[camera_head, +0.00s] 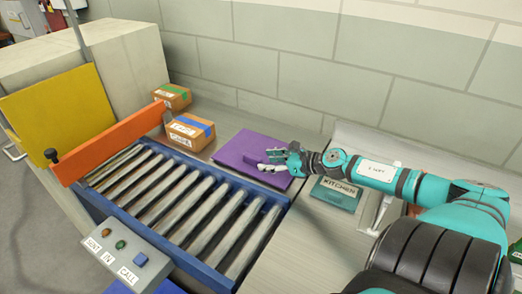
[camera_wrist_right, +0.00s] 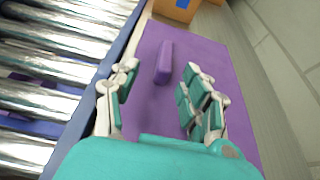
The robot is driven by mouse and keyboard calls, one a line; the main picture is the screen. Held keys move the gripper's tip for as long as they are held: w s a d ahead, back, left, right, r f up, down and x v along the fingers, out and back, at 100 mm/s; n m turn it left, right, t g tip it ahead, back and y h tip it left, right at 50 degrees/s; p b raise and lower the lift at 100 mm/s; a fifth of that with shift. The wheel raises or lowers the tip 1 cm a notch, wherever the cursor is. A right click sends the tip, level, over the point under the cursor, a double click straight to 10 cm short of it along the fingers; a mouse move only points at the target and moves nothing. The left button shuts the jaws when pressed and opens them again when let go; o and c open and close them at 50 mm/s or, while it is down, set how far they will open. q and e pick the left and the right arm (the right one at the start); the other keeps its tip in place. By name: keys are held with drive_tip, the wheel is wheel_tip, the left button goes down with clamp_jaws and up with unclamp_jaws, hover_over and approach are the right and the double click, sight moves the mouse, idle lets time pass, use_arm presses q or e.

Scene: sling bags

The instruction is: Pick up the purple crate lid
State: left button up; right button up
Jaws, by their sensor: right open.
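The purple crate lid (camera_head: 240,150) lies flat on the counter beside the roller conveyor. It is a flat purple panel with a raised bar handle, and it fills the middle of the right wrist view (camera_wrist_right: 205,60). The handle (camera_wrist_right: 165,62) lies ahead of and between the fingers in that view. My right gripper (camera_head: 273,159) is open over the right part of the lid; it also shows in the right wrist view (camera_wrist_right: 155,85), with nothing between its fingers. Whether the fingers touch the lid I cannot tell. My left gripper is not in view.
The blue-framed roller conveyor (camera_head: 262,232) runs along the lid's left side. Taped cardboard boxes (camera_head: 190,133) stand behind it at the left. An orange barrier (camera_head: 108,143) crosses the conveyor's far end. A green KITCHEN sign (camera_head: 336,194) lies to the right, under my right arm.

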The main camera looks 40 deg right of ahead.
sight(253, 156)
drive_tip(key=w+b, duration=0.2)
drive_tip(key=b, duration=0.1)
drive_tip(key=w+b, duration=0.1)
drive_tip(key=shift+w+a+f, duration=0.1)
drive_tip(key=shift+w+f, duration=0.05)
drive_tip(key=shift+f, duration=0.1)
drive_tip(key=shift+w+a+r, duration=0.1)
drive_tip(key=shift+w, duration=0.3)
drive_tip(key=shift+w+a+f, duration=0.2)
drive_tip(key=shift+w, duration=0.25)
clamp_jaws()
